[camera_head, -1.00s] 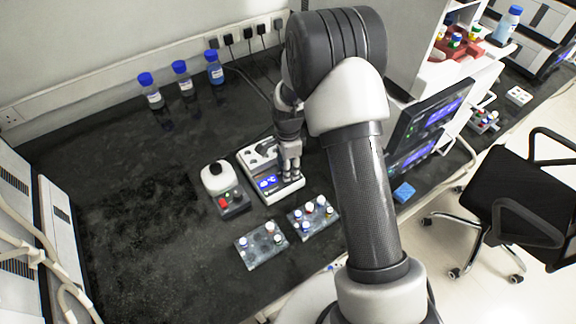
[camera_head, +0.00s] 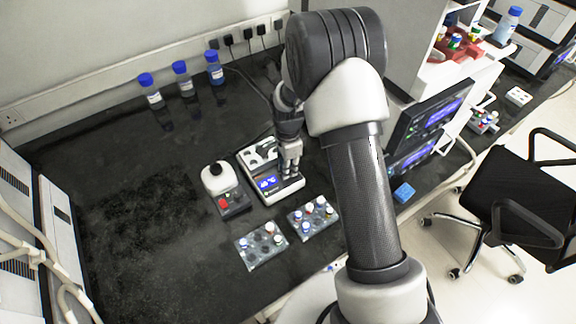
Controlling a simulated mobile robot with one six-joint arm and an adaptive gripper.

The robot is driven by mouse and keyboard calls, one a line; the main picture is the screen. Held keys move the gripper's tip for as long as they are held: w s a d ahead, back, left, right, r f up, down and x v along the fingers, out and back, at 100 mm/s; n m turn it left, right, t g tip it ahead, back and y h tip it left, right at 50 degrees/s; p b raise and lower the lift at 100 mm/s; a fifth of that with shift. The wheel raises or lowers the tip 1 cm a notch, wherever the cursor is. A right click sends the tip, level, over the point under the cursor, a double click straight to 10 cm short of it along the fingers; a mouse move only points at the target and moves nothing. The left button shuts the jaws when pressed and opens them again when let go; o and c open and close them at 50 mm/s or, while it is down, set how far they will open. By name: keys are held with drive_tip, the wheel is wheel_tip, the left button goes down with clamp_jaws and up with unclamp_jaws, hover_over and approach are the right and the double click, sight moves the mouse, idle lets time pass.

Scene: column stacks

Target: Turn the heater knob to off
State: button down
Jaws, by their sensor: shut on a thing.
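The heater (camera_head: 244,160) is a white box with a lit blue display (camera_head: 268,183) on its front panel, standing on the dark bench. My gripper (camera_head: 291,170) points down at the right part of the heater's front panel, just right of the display. Its fingers are close together, shut on the knob there. The knob itself is hidden by the fingers. My wrist and arm cover the area behind the heater's right side.
Two vial racks (camera_head: 262,258) (camera_head: 328,224) lie in front. Blue-capped bottles (camera_head: 181,82) stand at the back. A monitor (camera_head: 425,122) is to the right. The left bench is clear.

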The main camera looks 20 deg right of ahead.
drive_tip(key=n+p, duration=0.1)
drive_tip(key=n, duration=0.5)
drive_tip(key=shift+n, duration=0.3)
drive_tip(key=n+p, duration=0.1)
drive_tip(key=n, duration=0.2)
drive_tip(key=shift+n, duration=0.4)
drive_tip(key=n, duration=0.3)
drive_tip(key=shift+n, duration=0.3)
drive_tip(key=n+p, duration=0.1)
drive_tip(key=n, duration=0.8)
drive_tip(key=shift+n, duration=0.3)
drive_tip(key=c, duration=1.4)
unclamp_jaws()
drive_tip(key=shift+c, duration=0.2)
